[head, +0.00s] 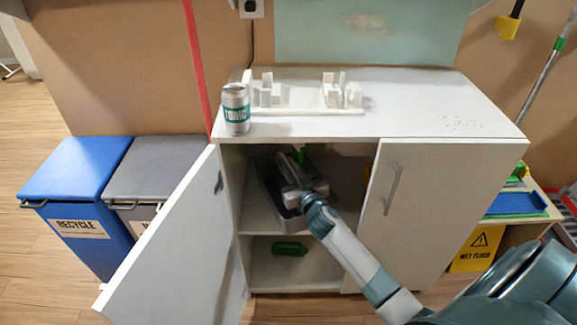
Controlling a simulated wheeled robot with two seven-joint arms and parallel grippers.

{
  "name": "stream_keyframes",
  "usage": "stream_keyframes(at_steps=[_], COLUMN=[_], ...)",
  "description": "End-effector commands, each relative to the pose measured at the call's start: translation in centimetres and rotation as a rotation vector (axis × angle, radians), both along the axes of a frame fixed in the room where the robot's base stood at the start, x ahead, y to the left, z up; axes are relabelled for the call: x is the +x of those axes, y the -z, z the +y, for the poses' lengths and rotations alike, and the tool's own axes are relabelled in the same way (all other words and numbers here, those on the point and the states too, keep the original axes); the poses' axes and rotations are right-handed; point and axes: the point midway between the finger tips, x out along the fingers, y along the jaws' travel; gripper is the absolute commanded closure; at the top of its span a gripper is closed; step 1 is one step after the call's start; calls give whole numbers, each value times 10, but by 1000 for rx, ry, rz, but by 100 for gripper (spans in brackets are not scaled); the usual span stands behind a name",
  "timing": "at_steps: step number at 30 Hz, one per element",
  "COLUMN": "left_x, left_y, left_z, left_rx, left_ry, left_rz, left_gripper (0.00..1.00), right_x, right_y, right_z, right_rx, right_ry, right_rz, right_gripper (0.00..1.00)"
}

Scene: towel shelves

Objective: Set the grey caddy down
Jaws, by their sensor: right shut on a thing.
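The grey caddy (267,187) is inside the white cabinet, at the level of the upper shelf (257,216). My right gripper (294,184) reaches in through the open left side and is shut on the caddy. The gripper and arm hide part of the caddy. I cannot tell whether its base touches the shelf. A small green thing (299,156) shows behind the gripper, at the caddy. My left gripper is not in view.
The cabinet's left door (178,245) stands open; the right door (408,210) is shut. A green object (290,248) lies on the lower shelf. A can (236,110) and a white rack (305,108) stand on top. Blue (75,175) and grey (150,170) bins stand left.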

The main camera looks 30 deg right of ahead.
Motion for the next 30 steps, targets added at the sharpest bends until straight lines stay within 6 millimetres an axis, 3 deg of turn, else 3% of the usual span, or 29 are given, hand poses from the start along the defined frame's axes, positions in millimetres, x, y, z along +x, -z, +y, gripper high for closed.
stream_keyframes(at_steps=[16, 17, 19, 30], left_x=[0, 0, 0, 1], left_y=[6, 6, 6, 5], left_z=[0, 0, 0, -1], left_rx=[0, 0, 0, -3], left_ry=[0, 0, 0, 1], left_rz=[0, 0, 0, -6], left_gripper=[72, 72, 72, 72], right_x=[1, 1, 1, 0], right_y=[5, 4, 5, 10], right_z=[0, 0, 0, 0], right_rx=[-2, -2, -2, 1], right_ry=[-1, -1, -1, 1], right_rz=[-6, -6, -5, 3], right_gripper=[100, 80, 66, 66])
